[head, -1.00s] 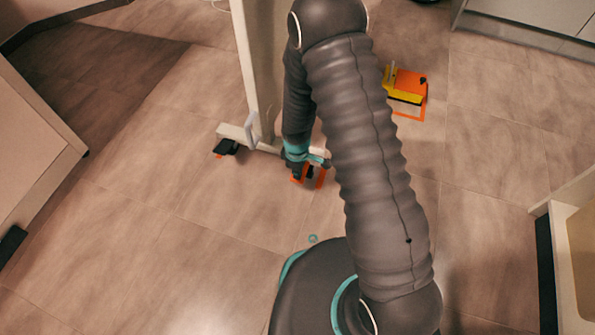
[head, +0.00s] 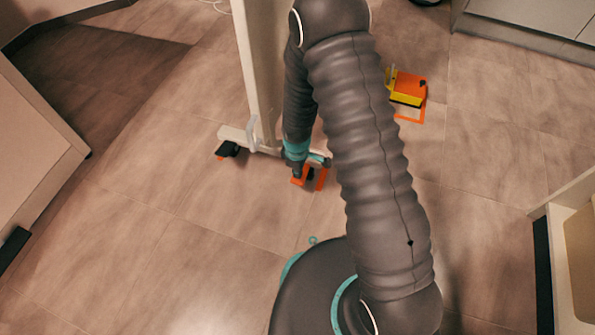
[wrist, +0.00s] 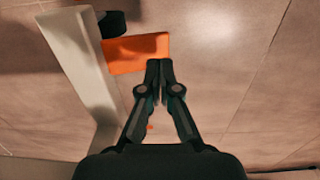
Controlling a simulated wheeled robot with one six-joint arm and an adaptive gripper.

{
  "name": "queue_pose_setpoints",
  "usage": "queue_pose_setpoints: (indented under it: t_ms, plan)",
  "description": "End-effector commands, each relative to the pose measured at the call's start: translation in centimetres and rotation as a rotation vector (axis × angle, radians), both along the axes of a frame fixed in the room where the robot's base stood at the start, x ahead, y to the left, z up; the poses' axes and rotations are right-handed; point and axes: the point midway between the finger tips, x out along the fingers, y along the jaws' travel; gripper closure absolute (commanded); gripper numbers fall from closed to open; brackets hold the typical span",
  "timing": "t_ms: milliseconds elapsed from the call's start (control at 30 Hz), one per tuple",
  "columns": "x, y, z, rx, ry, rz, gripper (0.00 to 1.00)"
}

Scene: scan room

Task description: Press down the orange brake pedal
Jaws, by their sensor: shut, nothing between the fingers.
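The orange pedal (wrist: 137,53) shows in the wrist view as a flat orange plate beside the pale foot beam and a black caster. In the head view, orange parts (head: 322,178) show at the near end of the stand's foot, partly hidden by my gripper and arm. My gripper (wrist: 159,64) is shut and empty, its fingertips together at the plate's lower right edge in the wrist view. In the head view my gripper (head: 297,173) points down at the orange parts. I cannot tell whether the fingertips touch the pedal.
The pale stand has an upright post (head: 256,75) and a foot beam (head: 236,134) with a black caster (head: 229,149) at left. A yellow and orange device (head: 408,87) sits on the floor at right. Cabinets stand at both sides. The floor at front left is clear.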

Motion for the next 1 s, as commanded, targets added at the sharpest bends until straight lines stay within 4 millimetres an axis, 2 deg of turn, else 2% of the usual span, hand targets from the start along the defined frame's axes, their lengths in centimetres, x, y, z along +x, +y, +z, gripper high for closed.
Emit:
queue_pose_setpoints:
  t_ms: [33,200,600,800,1000]
  plan:
    - [-0.1,0.1,1.1,0.001,-0.001,0.000,1.00]
    - [-0.5,0.2,4.4,0.000,-0.002,-0.003,1.00]
    - [-2.3,0.9,11.1,0.000,-0.002,-0.001,1.00]
    - [-2.7,1.1,12.7,0.001,-0.001,-0.002,1.00]
    - [-2.8,1.0,12.9,0.000,0.000,-0.002,1.00]
